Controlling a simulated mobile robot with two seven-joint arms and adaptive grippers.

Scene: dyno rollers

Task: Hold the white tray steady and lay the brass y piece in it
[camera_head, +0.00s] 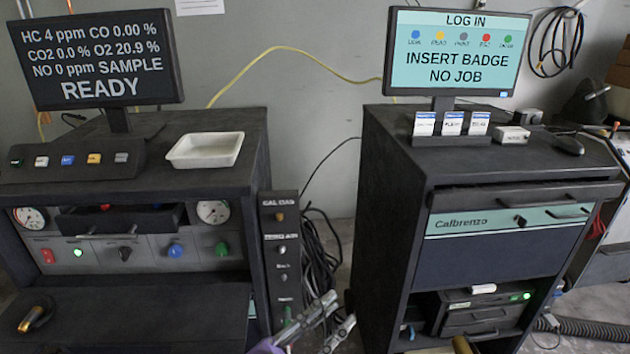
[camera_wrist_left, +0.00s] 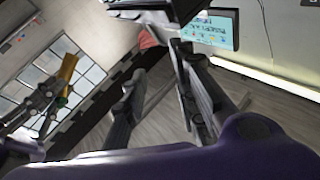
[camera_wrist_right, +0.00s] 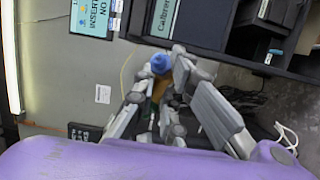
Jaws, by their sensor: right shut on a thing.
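The white tray (camera_head: 204,150) sits empty on top of the left cabinet, behind its front edge. My left gripper (camera_head: 342,308) is at the bottom middle of the head view, well below and right of the tray. Its fingers are apart and empty in the left wrist view (camera_wrist_left: 160,68). My right gripper (camera_wrist_right: 155,98) is shut on a brass piece with a blue end (camera_wrist_right: 161,66), seen in the right wrist view. A brass bit (camera_head: 462,345) shows at the bottom edge of the head view. The held piece's full shape is hidden by the fingers.
A brass-coloured fitting (camera_head: 35,318) lies on the left cabinet's lower ledge (camera_head: 130,315). A button box (camera_head: 72,160) stands left of the tray. The right cabinet (camera_head: 385,170) carries a monitor (camera_head: 457,55) and cards (camera_head: 451,123). Dark cables hang between the cabinets.

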